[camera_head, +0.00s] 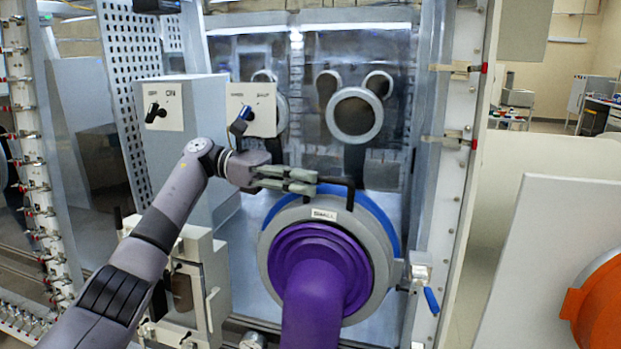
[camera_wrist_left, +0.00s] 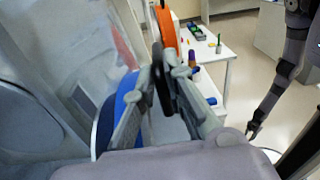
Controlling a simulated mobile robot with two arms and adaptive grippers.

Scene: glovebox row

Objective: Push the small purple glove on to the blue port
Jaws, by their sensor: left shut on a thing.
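The purple glove (camera_head: 318,262) is set in a grey ring (camera_head: 268,250) with a label reading SMALL and hangs toward me. The blue port (camera_head: 384,214) shows as a blue rim behind the ring's top and right side. Whether ring and port touch I cannot tell. My left gripper (camera_head: 306,182) is at the ring's top, shut on a black handle (camera_head: 350,193). The handle also shows between the fingers in the left wrist view (camera_wrist_left: 162,80), with the blue rim (camera_wrist_left: 117,105) beside it. My right gripper (camera_wrist_left: 252,131) is small and dark there, away from the port.
A grey box with switches (camera_head: 165,110) and a second switch panel (camera_head: 252,108) stand left of the port. A clamp fixture (camera_head: 205,280) is at lower left. An orange ring (camera_head: 600,310) is on a white panel at right. A white table (camera_wrist_left: 215,75) holds small objects.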

